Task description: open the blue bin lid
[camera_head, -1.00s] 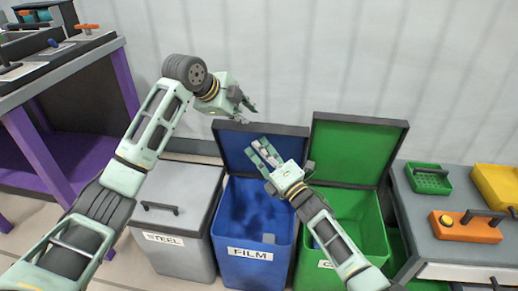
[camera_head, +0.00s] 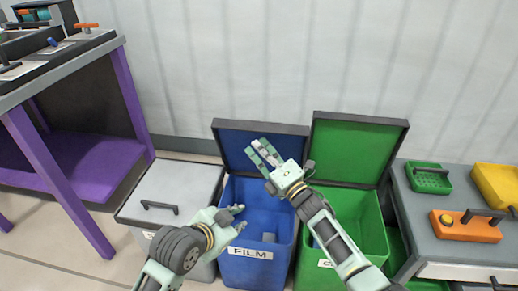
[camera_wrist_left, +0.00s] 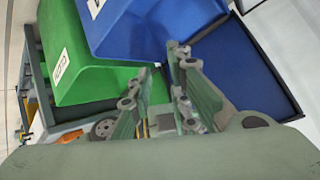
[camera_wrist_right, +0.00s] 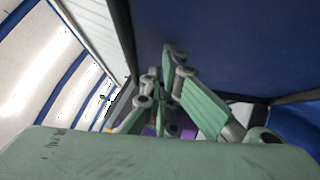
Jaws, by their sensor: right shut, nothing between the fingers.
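The blue bin (camera_head: 255,268), labelled FILM, stands between a grey and a green bin. My left gripper (camera_head: 239,217) is open and empty over the bin's left front rim. The left wrist view shows the blue lid (camera_wrist_left: 250,65) beyond its fingers.
The grey bin (camera_head: 140,205) on the left has its lid shut. The green bin's lid (camera_head: 350,150) is up. A workbench with an orange block (camera_head: 467,232) stands at right, a purple-legged table (camera_head: 75,165) at left. My right forearm crosses the green bin.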

